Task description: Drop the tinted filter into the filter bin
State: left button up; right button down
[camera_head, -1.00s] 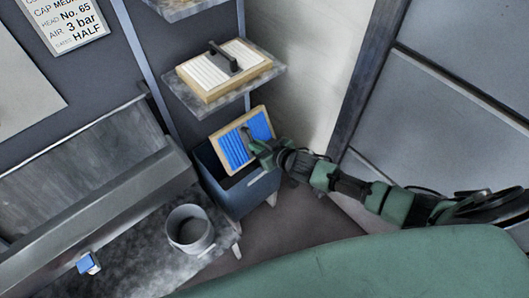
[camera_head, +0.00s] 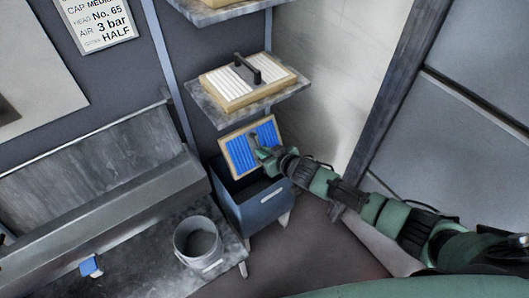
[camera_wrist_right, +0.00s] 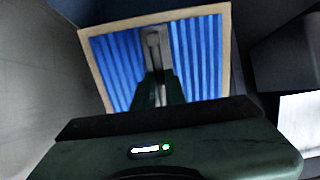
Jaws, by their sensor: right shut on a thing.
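The tinted filter (camera_head: 239,154) is a blue pleated panel in a pale wooden frame. My right gripper (camera_head: 258,152) is shut on its handle and holds it tilted, just above the open top of the filter bin. In the right wrist view the filter (camera_wrist_right: 205,55) fills the middle, with its grey handle between the fingers of my right gripper (camera_wrist_right: 155,80). The filter bin (camera_head: 262,201) is a dark blue-grey box on legs, open at the top. Whether the filter's lower edge touches the bin cannot be told. My left gripper is not in view.
A white filter (camera_head: 228,88) with a dark handle lies on a shelf (camera_head: 282,92) just above the bin. A grey bucket (camera_head: 198,245) stands on the bench (camera_head: 150,250) to the left, with a small blue object (camera_head: 90,265). A wall and dark post stand at right.

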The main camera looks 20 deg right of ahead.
jog(key=c, duration=1.4)
grip_release()
jog(key=shift+v, duration=3.9)
jog(key=s+d+f+g+h, duration=0.1)
jog(key=s+d+f, duration=0.2)
jog(key=s+f, duration=0.45)
jog(key=s+d+f+m+g+h, duration=0.15)
jog(key=s+f, duration=0.25)
jog(key=f, duration=0.7)
jog(key=s+d+f+g+h, duration=0.15)
jog(key=s+d+f, duration=0.3)
jog(key=f, duration=0.45)
jog(key=s+a+f+g, duration=0.1)
jog(key=s+f, duration=0.3)
jog(key=s, duration=0.7)
jog(key=s+a+f+g, duration=0.1)
jog(key=s+f+g, duration=0.2)
jog(key=s, duration=0.8)
jog(key=s+a+f+g, duration=0.1)
jog(key=s+f+g, duration=0.1)
jog(key=s+f, duration=0.4)
jog(key=shift+s+a, duration=0.1)
jog(key=shift+s, duration=1.15)
jog(key=shift+s+a, duration=0.15)
jog(key=shift+s, duration=1.1)
